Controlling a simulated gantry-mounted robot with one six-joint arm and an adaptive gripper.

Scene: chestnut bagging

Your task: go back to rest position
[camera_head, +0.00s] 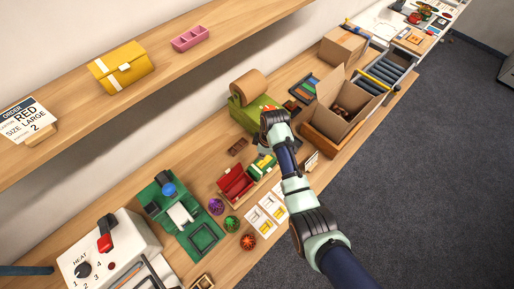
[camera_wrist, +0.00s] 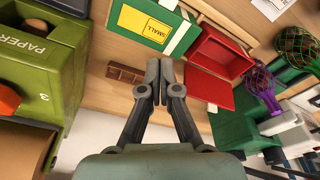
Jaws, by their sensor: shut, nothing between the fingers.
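My gripper (camera_wrist: 158,85) is shut and empty in the wrist view, its fingertips together above the wooden bench. In the head view my arm reaches in from the lower right and its end (camera_head: 274,120) hangs in front of the green paper dispenser; the fingers are hard to make out there. A small brown block (camera_wrist: 125,73) lies on the bench beside the fingertips in the wrist view. The open red box (camera_head: 236,184) and the green box with a yellow SMALL label (camera_wrist: 148,28) stand close to the gripper, apart from it.
The green paper dispenser (camera_wrist: 40,60) is close on the left in the wrist view. An open cardboard box (camera_head: 345,100) stands right of my arm. Net bags (camera_head: 231,223), a green press (camera_head: 190,215) and a heat sealer (camera_head: 105,250) lie lower left. A shelf (camera_head: 150,95) runs above the bench.

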